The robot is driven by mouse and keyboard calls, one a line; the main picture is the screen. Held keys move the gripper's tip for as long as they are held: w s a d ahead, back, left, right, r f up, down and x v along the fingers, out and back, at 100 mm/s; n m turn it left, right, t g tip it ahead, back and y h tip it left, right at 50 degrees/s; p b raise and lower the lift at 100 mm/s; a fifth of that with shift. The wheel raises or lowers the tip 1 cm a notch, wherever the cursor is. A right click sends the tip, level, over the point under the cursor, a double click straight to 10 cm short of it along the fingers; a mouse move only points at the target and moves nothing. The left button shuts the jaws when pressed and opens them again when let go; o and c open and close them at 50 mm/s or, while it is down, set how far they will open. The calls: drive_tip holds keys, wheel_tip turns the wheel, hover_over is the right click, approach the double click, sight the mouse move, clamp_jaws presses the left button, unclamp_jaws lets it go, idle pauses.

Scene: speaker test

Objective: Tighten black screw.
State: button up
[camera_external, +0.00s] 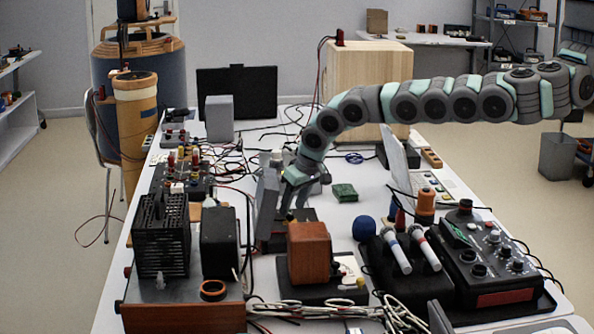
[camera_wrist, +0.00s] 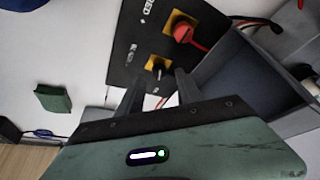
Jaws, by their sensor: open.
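The black screw (camera_wrist: 158,65) is a small black knob on a yellow base, set in a black panel (camera_wrist: 128,62) with white lettering. My gripper (camera_wrist: 160,80) is open, with one finger on each side of the black screw's near side; I cannot tell whether either finger touches it. A red screw (camera_wrist: 183,31) on its own yellow base sits beyond it, with a red lead attached. In the external view my gripper (camera_external: 291,203) points down at the low black box (camera_external: 300,216); the black screw cannot be made out there.
A grey open box (camera_wrist: 245,75) stands close on the right in the wrist view. A green block (camera_wrist: 52,98) lies on the white table to the left. In the external view a brown cube (camera_external: 309,252), a white panel (camera_external: 398,165) and many loose cables crowd the table.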

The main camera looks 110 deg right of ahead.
drive_tip(key=p+v, duration=0.1)
drive_tip(key=v, duration=0.7)
drive_tip(key=shift+r, duration=0.2)
drive_tip(key=shift+s, duration=0.1)
